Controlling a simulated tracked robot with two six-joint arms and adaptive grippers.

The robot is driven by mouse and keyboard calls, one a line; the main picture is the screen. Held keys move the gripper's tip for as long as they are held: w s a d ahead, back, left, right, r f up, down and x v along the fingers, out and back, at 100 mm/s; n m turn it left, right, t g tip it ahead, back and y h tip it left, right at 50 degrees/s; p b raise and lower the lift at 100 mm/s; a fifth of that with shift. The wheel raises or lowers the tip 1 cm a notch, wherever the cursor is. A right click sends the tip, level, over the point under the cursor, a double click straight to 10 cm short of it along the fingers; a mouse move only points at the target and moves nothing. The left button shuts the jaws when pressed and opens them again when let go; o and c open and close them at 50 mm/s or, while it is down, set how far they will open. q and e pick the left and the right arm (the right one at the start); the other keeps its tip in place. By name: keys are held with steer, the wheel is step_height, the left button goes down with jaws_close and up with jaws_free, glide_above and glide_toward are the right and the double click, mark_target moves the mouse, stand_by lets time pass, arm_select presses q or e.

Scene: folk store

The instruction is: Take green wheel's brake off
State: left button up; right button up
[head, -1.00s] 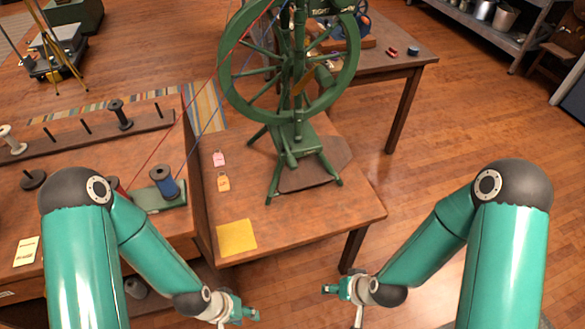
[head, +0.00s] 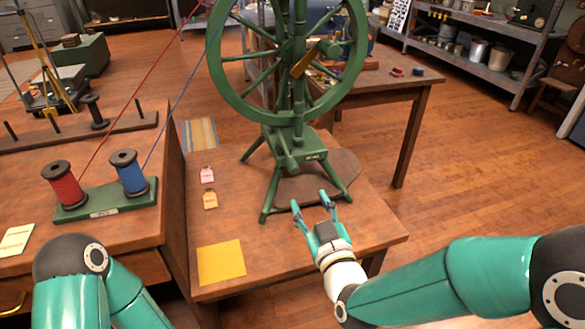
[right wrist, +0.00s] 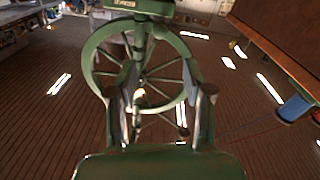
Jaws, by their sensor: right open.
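The green spinning wheel (head: 226,92) stands upright on the wooden table; its top is cut off in the head view. A tan wooden piece (head: 304,63) sits against its spokes near the centre post; I cannot tell whether this is the brake. My right gripper (head: 311,204) is open and empty, in front of the wheel's legs at the table's front. In the right wrist view, the wheel (right wrist: 92,66) shows beyond and between the open fingers (right wrist: 160,96), apart from them. My left arm enters at lower left; its gripper is out of view.
Red (head: 63,184) and blue (head: 129,174) spools stand on a green rack at left, with threads running up to the wheel. Pink (head: 207,175) and orange (head: 210,200) tags and a yellow sheet (head: 221,262) lie on the table. Another table (head: 407,95) stands behind right.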

mark_target(294, 171)
steer(key=x, duration=1.5)
steer(key=shift+f, duration=0.15)
